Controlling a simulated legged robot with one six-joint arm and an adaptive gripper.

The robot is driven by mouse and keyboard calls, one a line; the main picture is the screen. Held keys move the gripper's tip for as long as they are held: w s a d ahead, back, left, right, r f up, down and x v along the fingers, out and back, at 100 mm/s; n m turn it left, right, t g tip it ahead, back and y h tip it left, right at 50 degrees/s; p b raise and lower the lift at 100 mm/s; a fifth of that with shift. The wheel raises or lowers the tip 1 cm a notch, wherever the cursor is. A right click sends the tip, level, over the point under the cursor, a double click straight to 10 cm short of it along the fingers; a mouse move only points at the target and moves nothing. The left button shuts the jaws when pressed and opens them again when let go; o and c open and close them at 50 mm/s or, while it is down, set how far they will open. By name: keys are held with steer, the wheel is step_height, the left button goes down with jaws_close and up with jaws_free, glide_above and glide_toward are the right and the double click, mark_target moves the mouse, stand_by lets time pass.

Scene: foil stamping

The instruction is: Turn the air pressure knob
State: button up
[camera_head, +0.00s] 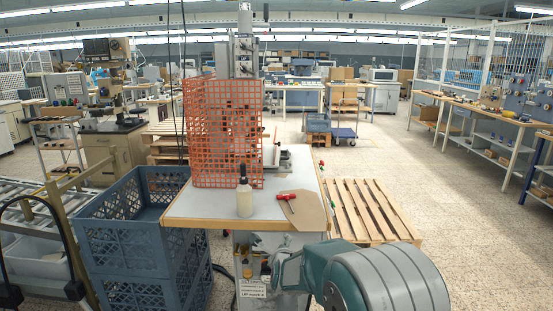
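A tall grey stamping machine (245,52) stands on a worktable (205,211) in the middle of the view. An orange mesh guard (196,132) covers much of its front and left side. I cannot make out a clear air pressure knob; small fittings show on the upper machine, but they are too small to identify. My gripper is not in view. Only a teal and grey part of my arm shows at the lower right, in front of the table's right front side.
A bottle with a black top (244,198) stands near the table's front edge. A red-handled tool (287,197) lies on a brown sheet (308,211) beside it. Blue crates (128,245) are stacked at left. A wooden pallet (372,212) lies at right, with open floor beyond.

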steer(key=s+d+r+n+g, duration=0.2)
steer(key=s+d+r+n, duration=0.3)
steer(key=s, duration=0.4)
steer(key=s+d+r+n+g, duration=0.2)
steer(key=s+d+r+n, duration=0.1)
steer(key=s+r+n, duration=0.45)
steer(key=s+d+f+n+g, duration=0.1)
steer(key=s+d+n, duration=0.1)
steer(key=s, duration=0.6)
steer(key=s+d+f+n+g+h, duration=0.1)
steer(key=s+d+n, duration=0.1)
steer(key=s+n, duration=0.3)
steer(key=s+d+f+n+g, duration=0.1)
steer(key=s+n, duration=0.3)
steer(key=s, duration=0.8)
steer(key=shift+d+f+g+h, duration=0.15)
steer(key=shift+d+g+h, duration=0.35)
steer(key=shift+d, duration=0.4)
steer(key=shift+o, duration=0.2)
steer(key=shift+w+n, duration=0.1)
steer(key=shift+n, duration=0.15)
